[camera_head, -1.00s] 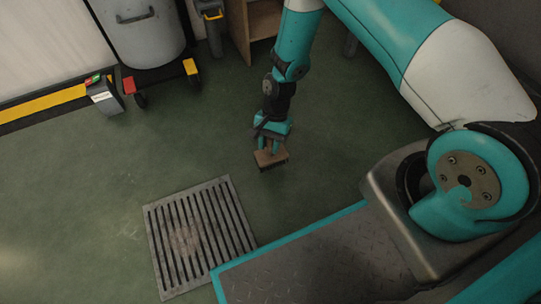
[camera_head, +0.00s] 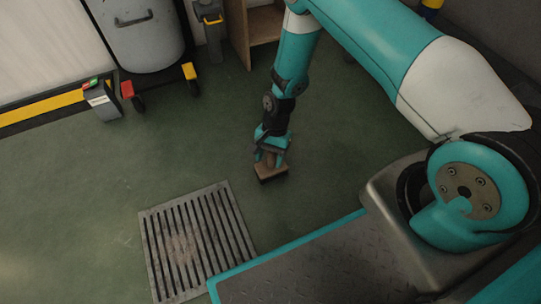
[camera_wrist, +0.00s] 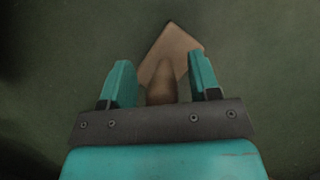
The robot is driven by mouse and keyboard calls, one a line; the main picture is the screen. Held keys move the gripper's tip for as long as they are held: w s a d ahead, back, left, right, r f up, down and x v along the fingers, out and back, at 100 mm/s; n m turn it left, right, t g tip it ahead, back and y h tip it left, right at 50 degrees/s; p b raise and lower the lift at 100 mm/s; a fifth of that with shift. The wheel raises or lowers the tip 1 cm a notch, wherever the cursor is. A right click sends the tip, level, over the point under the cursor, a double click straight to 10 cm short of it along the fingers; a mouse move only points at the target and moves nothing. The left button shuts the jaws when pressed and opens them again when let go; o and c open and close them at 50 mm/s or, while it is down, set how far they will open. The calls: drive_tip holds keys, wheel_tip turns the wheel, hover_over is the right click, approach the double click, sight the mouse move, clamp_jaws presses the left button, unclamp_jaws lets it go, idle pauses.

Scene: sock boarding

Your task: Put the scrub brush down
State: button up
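The scrub brush has a brown block (camera_head: 272,174) with an upright rounded handle. It appears to stand on the green floor (camera_head: 330,130), above and to the right of the drain grate in the head view. My gripper (camera_head: 271,157) is right over it, pointing down. In the wrist view, the two teal fingers of my gripper (camera_wrist: 162,82) stand apart on either side of the brush's handle (camera_wrist: 160,85), with a gap visible on both sides. The block shows beyond the handle as a tan corner (camera_wrist: 172,45). The bristles are mostly hidden.
A metal drain grate (camera_head: 196,242) lies in the floor. A grey wheeled bin (camera_head: 145,40) stands at upper left, with a small grey box (camera_head: 103,101) beside it. A wooden shelf unit (camera_head: 262,22) is at the back. The floor around the brush is clear.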

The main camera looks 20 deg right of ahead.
drive_tip(key=p+v, duration=0.6)
drive_tip(key=v, duration=0.6)
drive_tip(key=s+a+r+n+t, duration=0.1)
drive_tip(key=a+r+n, duration=0.2)
drive_tip(key=r, duration=0.8)
drive_tip(key=s+a+r+n+t, duration=0.15)
drive_tip(key=r+n, duration=0.25)
drive_tip(key=r, duration=0.8)
drive_tip(key=s+a+r+n+y, duration=0.1)
drive_tip(key=s+a+r+n, duration=0.1)
drive_tip(key=s+r+n, duration=0.7)
drive_tip(key=s+r+t, duration=0.1)
drive_tip(key=s+r, duration=0.5)
drive_tip(key=s, duration=0.3)
drive_tip(key=shift+s+r, duration=0.2)
drive_tip(key=shift+s, duration=0.2)
drive_tip(key=shift+a, duration=0.15)
